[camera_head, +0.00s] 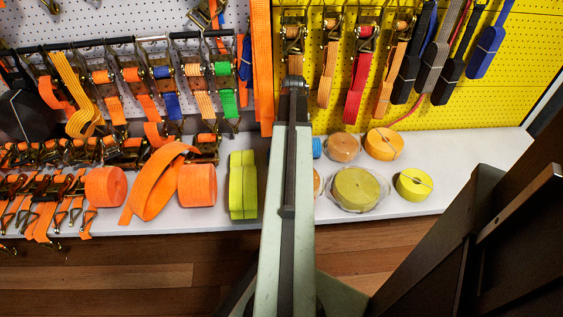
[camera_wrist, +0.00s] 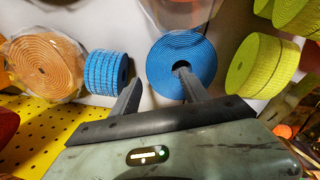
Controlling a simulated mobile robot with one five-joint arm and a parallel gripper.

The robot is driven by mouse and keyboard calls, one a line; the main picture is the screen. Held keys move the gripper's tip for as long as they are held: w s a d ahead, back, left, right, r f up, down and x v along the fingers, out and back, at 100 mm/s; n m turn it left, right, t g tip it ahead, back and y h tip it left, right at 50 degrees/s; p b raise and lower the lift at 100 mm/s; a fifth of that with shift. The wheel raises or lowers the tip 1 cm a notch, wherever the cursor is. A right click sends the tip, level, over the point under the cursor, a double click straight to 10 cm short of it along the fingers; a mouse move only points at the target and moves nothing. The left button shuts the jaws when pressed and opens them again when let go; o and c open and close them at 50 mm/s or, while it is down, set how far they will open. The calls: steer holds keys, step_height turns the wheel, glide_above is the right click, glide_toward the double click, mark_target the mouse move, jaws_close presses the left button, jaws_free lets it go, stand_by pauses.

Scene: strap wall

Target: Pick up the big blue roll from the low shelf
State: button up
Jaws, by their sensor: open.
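The big blue roll (camera_wrist: 168,52) lies with its round coiled face toward the camera in the wrist view, at upper centre. A smaller blue roll (camera_wrist: 104,72) is just left of it. My gripper (camera_wrist: 158,76) is open and empty. Its right finger overlaps the centre of the big roll's face, and its left finger points at the gap between the two blue rolls. I cannot tell whether either finger touches the roll. In the head view my arm hides most of this spot; only a sliver of blue (camera_head: 317,148) shows beside it on the low white shelf (camera_head: 480,165).
In the wrist view an orange roll (camera_wrist: 45,65) is at left and a yellow-green roll (camera_wrist: 262,65) is close at right. In the head view, orange rolls (camera_head: 106,187) and a yellow-green stack (camera_head: 243,185) stand left of my arm. Straps (camera_head: 360,75) hang above.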

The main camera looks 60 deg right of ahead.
step_height(320, 180, down, 5)
steer(key=b, duration=0.5)
steer(key=shift+f, duration=0.2)
steer(key=shift+r, duration=0.2)
jaws_close()
steer(key=shift+a+r+p, duration=0.1)
steer(key=shift+r+p, duration=0.7)
steer(key=a, duration=0.1)
steer(key=s+a, duration=0.2)
steer(key=shift+s+a+r+p, duration=0.2)
steer(key=shift+r+p, duration=0.1)
step_height(320, 180, up, 13)
steer(key=p, duration=1.2)
steer(key=shift+d+p, duration=0.2)
steer(key=shift+p, duration=0.2)
